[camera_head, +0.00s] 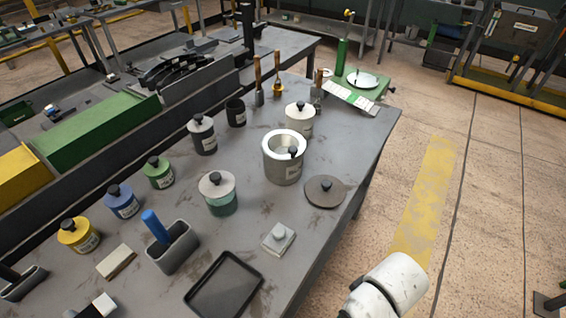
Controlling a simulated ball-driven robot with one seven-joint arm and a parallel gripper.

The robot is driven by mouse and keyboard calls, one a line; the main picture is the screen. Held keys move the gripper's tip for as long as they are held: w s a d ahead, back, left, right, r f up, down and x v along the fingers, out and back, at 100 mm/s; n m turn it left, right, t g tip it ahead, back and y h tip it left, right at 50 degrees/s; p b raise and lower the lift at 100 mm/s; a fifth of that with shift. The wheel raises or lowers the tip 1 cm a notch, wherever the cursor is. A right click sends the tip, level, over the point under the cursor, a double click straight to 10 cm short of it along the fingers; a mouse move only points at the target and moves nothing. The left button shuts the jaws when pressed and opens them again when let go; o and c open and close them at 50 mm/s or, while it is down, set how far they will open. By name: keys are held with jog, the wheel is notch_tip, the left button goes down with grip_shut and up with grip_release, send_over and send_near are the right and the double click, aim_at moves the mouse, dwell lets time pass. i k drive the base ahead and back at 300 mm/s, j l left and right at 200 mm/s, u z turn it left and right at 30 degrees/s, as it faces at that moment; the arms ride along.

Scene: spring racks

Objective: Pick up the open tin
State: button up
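A large silver metal tin (271,166) stands upright and open on the grey workbench (330,235), right of the middle. Its wide rim faces up, and a black knob and something pale show inside. A small dark open cup (236,116) stands farther back. My white arm shows at the lower right, off the bench edge. My gripper is out of view.
Lidded tins stand close by: white (299,124), grey-green (218,200), dark (203,140), green (158,175), blue (122,204) and yellow (77,238). A black tray (224,284) and grey block (278,238) lie in front.

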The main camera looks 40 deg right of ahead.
aim_at(236, 114)
jog(key=i+l, duration=0.1)
jog(key=l, duration=0.3)
jog(key=i+l, duration=0.15)
jog(key=l, duration=0.2)
jog(key=i+l+z, duration=0.1)
jog(key=l, duration=0.3)
jog(key=i+l, duration=0.15)
jog(key=l, duration=0.2)
jog(key=i+l, duration=0.15)
jog(key=l, duration=0.2)
jog(key=i+l, duration=0.15)
jog(key=l, duration=0.25)
jog(key=k+z, duration=0.05)
